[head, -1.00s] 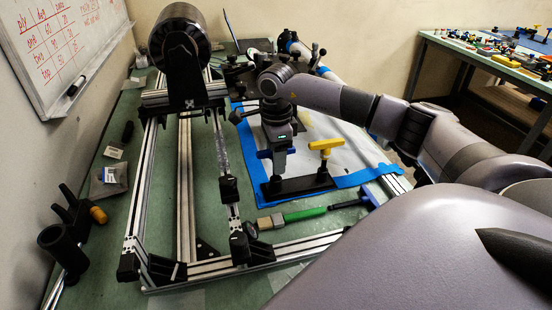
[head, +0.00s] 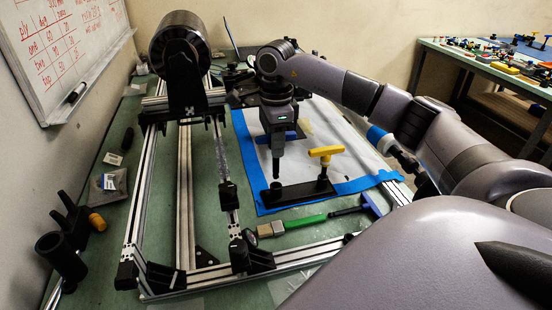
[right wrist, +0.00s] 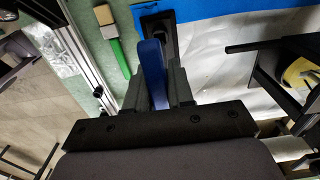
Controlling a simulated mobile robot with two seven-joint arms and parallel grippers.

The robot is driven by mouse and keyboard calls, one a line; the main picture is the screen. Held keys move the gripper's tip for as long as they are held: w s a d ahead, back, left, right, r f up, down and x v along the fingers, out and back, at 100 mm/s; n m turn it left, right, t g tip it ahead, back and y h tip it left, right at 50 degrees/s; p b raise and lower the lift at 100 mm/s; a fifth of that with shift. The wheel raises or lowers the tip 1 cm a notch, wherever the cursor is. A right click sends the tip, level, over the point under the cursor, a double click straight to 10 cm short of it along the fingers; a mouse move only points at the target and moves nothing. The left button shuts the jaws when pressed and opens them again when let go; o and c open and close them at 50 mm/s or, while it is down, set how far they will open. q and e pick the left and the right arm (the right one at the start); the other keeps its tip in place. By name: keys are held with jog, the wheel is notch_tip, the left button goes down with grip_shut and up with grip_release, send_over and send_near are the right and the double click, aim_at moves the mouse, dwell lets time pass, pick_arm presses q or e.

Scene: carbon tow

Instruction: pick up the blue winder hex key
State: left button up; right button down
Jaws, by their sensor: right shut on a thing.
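My right gripper (head: 277,176) points down above the left end of a black two-place stand (head: 300,191) in the head view. The right wrist view shows the blue handle of the winder hex key (right wrist: 153,72) between the two gripper fingers (right wrist: 158,90), which are shut on it. A yellow T-handled key (head: 325,153) stands upright at the stand's right end. My left gripper is not in view.
A green-handled brush (head: 290,226) lies in front of the stand. The aluminium winder frame (head: 186,190) with a dark roll (head: 180,42) is at left. Blue tape (head: 245,160) borders the white sheet (head: 345,145). Another table (head: 490,70) is at far right.

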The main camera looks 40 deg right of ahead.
notch_tip(320, 180, up, 8)
jog(key=shift+r, duration=0.1)
notch_tip(320, 180, up, 6)
jog(key=shift+f+p, duration=0.1)
jog(key=shift+p, duration=1)
jog(key=c, duration=1.5)
grip_release()
grip_shut()
jog(key=shift+s+f, duration=0.1)
